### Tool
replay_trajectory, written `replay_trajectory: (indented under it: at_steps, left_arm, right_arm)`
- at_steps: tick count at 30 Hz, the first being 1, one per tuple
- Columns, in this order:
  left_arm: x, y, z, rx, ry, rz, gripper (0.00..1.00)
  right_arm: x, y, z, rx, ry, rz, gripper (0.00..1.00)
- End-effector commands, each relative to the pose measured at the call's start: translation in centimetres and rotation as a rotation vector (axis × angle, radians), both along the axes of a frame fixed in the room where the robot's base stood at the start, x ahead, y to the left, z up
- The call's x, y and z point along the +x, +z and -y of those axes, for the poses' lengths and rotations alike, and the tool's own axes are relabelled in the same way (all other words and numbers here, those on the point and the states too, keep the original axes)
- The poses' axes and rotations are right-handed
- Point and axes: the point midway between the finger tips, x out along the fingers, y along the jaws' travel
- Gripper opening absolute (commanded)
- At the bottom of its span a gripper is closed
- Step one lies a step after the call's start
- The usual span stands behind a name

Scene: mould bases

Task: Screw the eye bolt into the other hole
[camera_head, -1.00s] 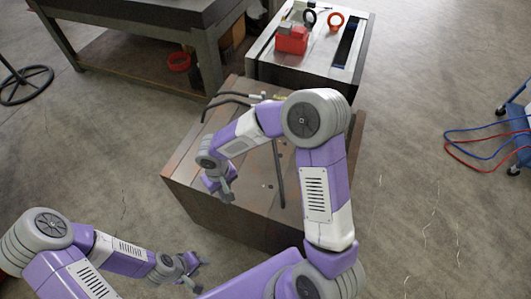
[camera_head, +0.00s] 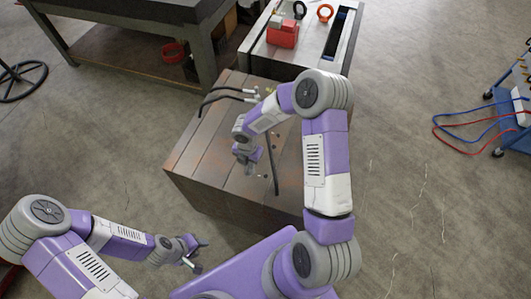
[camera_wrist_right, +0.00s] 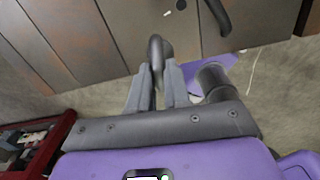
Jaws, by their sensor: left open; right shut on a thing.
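The mould base (camera_head: 205,150) is a large brown block below the middle of the head view. Its top also shows in the right wrist view (camera_wrist_right: 75,40). My right gripper (camera_head: 250,168) is low over its top. In the right wrist view my right gripper (camera_wrist_right: 158,82) is shut on a grey eye bolt (camera_wrist_right: 156,47), whose ring shows between the fingertips. Its shank is hidden. A dark round hole (camera_wrist_right: 181,5) shows in the top, apart from the eye bolt. My left gripper (camera_head: 193,262) is open and empty, in front of the base.
A long dark bar (camera_head: 273,168) and curved dark tubes (camera_head: 222,92) are on the base. A workbench (camera_head: 130,32) is at back left.

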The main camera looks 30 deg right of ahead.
Motion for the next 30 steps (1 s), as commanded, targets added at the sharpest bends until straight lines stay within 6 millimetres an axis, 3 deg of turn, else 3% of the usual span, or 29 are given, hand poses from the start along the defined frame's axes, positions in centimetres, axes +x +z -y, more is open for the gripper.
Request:
replay_trajectory:
  at_steps: [9,15,21,30]
  left_arm:
    - [0.0,3.3,0.0,0.0,0.0,0.0,0.43]
    - [0.0,4.5,0.0,0.0,0.0,0.0,0.43]
    - [0.0,4.8,0.0,0.0,0.0,0.0,0.43]
    - [0.0,3.6,0.0,0.0,0.0,0.0,0.43]
  right_arm:
    - [-0.5,0.2,3.8,-0.003,0.641,-0.004,0.0]
    - [-0.9,-0.1,5.5,-0.003,0.952,-0.006,0.0]
    - [-1.1,-0.3,6.2,-0.005,1.095,-0.005,0.0]
    - [-1.1,-1.6,6.3,-0.004,1.114,-0.005,0.0]
